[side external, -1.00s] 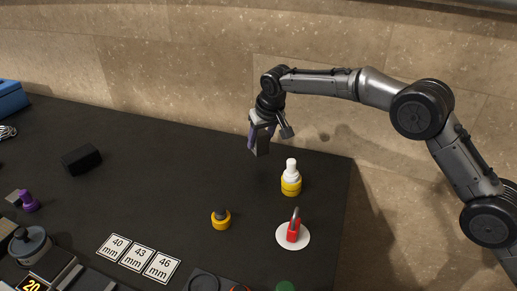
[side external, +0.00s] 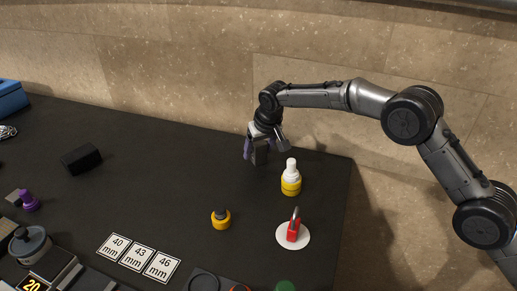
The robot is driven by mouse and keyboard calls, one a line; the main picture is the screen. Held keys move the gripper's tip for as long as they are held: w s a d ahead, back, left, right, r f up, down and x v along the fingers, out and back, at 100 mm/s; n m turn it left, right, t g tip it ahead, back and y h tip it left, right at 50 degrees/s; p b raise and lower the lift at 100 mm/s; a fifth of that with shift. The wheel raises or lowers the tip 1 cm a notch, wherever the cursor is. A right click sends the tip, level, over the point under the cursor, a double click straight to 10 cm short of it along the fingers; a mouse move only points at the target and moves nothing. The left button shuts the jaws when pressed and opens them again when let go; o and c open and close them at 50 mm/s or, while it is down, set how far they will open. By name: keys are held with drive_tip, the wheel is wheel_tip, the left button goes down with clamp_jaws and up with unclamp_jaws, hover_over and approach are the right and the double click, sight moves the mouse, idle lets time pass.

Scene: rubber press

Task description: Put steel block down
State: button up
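My gripper (side external: 256,153) points down over the back of the dark table, left of the yellow and white bottle. Its two purple-tinted fingers are on either side of a small grey block, which I take to be the steel block (side external: 259,156). The block is upright, and its lower end is at or just above the table top. The small picture does not show clearly whether it touches the table. The fingers partly hide the block.
A yellow bottle with a white top (side external: 291,179) stands close on the right. A yellow and dark knob (side external: 221,218) and a red clamp-like tool (side external: 294,231) on a white disc are nearer the front. A black block (side external: 81,159) lies left. The table between is clear.

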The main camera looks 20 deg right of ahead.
drive_tip(key=shift+r, duration=0.1)
drive_tip(key=v, duration=1.2)
drive_tip(key=shift+r, duration=0.15)
